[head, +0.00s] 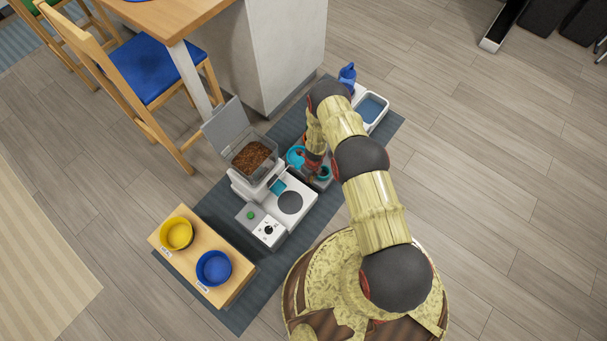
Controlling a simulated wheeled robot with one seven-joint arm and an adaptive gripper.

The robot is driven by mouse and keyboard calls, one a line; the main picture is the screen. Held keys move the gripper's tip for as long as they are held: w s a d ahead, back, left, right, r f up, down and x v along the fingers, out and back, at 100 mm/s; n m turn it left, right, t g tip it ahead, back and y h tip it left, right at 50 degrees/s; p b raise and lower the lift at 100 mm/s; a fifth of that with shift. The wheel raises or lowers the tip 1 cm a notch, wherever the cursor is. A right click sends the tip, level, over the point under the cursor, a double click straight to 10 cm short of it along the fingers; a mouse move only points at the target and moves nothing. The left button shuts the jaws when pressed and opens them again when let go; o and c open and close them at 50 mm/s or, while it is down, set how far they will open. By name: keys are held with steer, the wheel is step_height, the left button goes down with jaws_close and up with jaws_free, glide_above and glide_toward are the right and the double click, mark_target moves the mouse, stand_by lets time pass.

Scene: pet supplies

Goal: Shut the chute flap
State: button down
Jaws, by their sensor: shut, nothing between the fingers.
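The feeder (291,203) is a white machine on a dark mat, with a round grey plate on its top. Its clear bin (252,157) holds brown kibble, and the bin's grey lid (225,123) stands open. A small teal piece (277,186) at the foot of the bin looks like the chute flap; I cannot tell its angle. My gripper (313,168) points down to the right of the bin, by the teal bowls, apart from the teal piece. Its fingers look shut and empty, but they are small and partly hidden by my arm.
A teal bowl (295,157) stands beside my gripper. A wooden stand (232,283) at the front left holds a yellow bowl (176,234) and a blue bowl (214,268). A white tray (373,109) lies at the back. A chair (146,70) and table are at the upper left. Open floor lies right.

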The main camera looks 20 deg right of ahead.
steer(key=shift+w+a+r+b, duration=0.3)
steer(key=shift+w+a+r, duration=0.15)
steer(key=shift+w, duration=0.4)
steer(key=shift+w+a+r+b, duration=0.3)
steer(key=shift+w+r, duration=0.25)
steer(key=shift+w, duration=0.25)
steer(key=shift+r, duration=0.15)
